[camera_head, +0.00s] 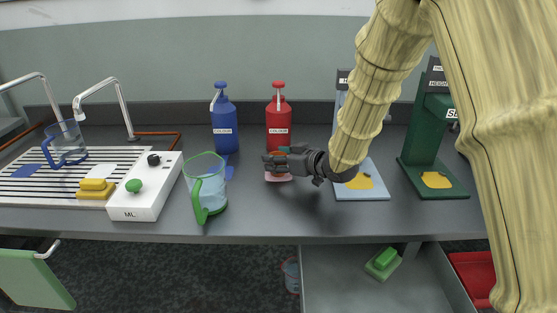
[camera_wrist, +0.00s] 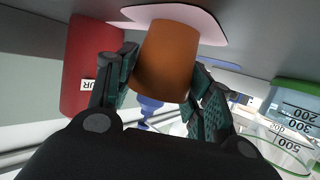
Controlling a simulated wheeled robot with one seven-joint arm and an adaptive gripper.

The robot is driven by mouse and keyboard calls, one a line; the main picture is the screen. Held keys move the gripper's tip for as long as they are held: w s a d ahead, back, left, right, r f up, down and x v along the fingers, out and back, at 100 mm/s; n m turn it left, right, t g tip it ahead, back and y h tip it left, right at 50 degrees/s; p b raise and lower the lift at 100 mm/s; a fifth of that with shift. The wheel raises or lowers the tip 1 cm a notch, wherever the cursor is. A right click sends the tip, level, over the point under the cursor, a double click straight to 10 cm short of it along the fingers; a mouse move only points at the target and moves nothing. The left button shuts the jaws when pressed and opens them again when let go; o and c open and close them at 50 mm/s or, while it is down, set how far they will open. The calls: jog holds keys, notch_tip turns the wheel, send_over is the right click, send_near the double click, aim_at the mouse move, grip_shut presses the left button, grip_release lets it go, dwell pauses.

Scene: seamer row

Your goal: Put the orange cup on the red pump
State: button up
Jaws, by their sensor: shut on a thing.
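My gripper (camera_head: 288,161) is shut on the orange cup (camera_wrist: 165,62), with a finger on each side of it in the wrist view (camera_wrist: 163,92). The red pump (camera_head: 278,126) is a red bottle with a label and a pump head, standing at the back of the counter just behind my gripper. It also shows in the wrist view (camera_wrist: 88,65), beside the cup. A pink pad (camera_head: 284,179) lies in front of the pump, and the cup is over it. I cannot tell whether the cup touches the pad. In the head view my gripper hides most of the cup.
A blue pump (camera_head: 225,128) stands left of the red one. A green-handled jug (camera_head: 206,180) stands front left, beside a white control box (camera_head: 146,198). A pale blue stand (camera_head: 370,192) and a green stand (camera_head: 430,140) are right. An open drawer (camera_head: 330,282) is below.

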jog(key=o, duration=0.9)
jog(key=shift+c, duration=0.2)
jog(key=shift+r, duration=0.15)
jog(key=v, duration=1.2)
jog(key=shift+p, duration=0.4)
